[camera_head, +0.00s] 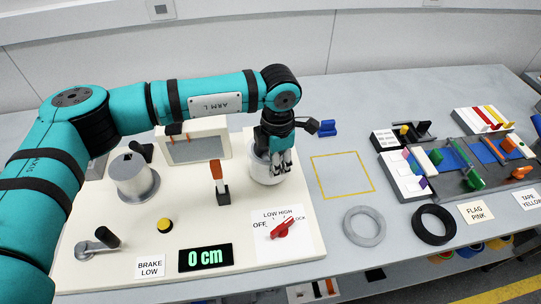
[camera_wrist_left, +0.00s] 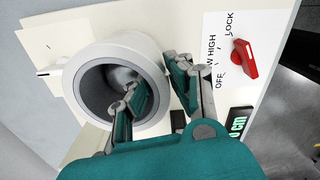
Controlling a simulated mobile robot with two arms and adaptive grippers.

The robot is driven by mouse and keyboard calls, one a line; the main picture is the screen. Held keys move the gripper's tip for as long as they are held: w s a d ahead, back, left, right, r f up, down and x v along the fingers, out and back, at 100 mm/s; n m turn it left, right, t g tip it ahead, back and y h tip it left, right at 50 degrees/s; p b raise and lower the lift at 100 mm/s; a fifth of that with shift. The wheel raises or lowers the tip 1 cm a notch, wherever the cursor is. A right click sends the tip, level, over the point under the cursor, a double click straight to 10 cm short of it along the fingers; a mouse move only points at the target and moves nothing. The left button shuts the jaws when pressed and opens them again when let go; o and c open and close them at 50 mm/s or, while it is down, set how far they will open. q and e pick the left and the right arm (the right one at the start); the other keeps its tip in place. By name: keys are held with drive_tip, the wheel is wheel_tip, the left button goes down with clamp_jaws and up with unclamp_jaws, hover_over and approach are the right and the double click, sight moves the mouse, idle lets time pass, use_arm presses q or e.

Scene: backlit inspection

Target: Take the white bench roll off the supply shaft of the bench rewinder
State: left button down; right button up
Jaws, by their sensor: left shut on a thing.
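The white bench roll (camera_head: 262,176) is upright at the right end of the bench rewinder (camera_head: 120,262). In the left wrist view the roll (camera_wrist_left: 88,58) shows as a thick white ring with a dark grey bore. My left gripper (camera_head: 281,168) reaches down from above at the roll's right side. In the left wrist view the gripper (camera_wrist_left: 158,78) has one finger inside the bore and the other outside, shut on the roll's wall. The supply shaft is not clear inside the shaded bore. My right gripper is not in view.
A red switch knob (camera_head: 282,228) points to one side on the panel. The display (camera_head: 205,257) reads 0 cm. A grey cylinder (camera_head: 134,180) stands at left, an orange-topped lever (camera_head: 217,180) at centre. A yellow outlined square (camera_head: 342,175) is empty; a grey ring (camera_head: 364,226) lies nearby.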

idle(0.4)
use_arm(q)
drive_tip(key=shift+w+r+p, duration=0.1)
drive_tip(key=shift+r+p, duration=0.2)
drive_tip(key=shift+r, duration=0.35)
drive_tip(key=shift+r+p, duration=1.05)
drive_tip(key=shift+r, duration=2.15)
drive_tip(key=shift+f, duration=0.1)
